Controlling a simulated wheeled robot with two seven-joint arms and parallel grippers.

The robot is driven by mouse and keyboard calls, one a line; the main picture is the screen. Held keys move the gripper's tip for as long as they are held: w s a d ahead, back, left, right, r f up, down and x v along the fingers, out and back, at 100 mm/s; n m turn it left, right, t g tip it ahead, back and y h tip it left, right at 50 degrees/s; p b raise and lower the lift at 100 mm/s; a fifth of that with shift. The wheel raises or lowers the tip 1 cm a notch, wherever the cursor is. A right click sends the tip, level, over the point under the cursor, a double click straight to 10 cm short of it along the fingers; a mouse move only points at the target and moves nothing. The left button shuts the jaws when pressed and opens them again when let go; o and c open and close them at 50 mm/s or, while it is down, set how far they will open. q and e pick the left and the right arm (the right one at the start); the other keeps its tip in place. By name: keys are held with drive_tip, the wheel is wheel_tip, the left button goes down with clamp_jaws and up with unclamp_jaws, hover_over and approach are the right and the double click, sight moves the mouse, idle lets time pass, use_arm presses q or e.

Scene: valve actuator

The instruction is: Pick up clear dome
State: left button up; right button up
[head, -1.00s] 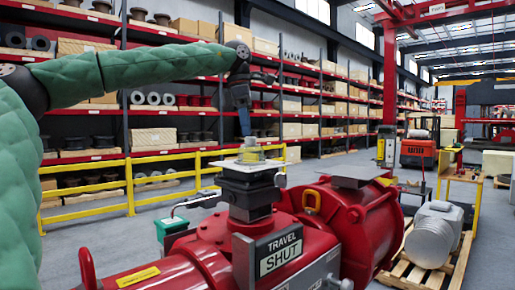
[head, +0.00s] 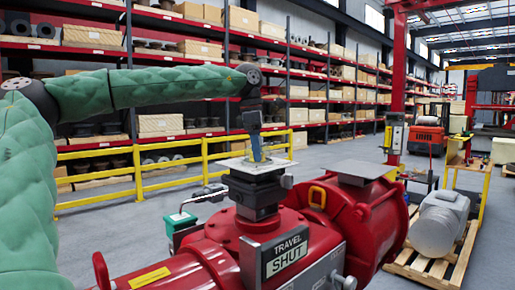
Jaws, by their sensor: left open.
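The clear dome (head: 263,159) sits on top of the pale square plate (head: 237,165) of the red valve actuator. It is small and mostly hidden behind my left gripper. My left gripper (head: 257,154) comes down over it from above, with blue fingers pointing downward. The fingers are open and their tips are level with the dome. I cannot tell whether they touch it. My right gripper is not in view.
The red actuator body (head: 365,222) with its "TRAVEL SHUT" sign (head: 287,255) fills the lower middle. A yellow railing (head: 178,150) and loaded shelves stand behind. A grey motor (head: 440,222) rests on a pallet at right.

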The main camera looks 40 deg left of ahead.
use_arm(q)
drive_tip(key=c, duration=1.1)
drive_tip(key=shift+r, duration=0.1)
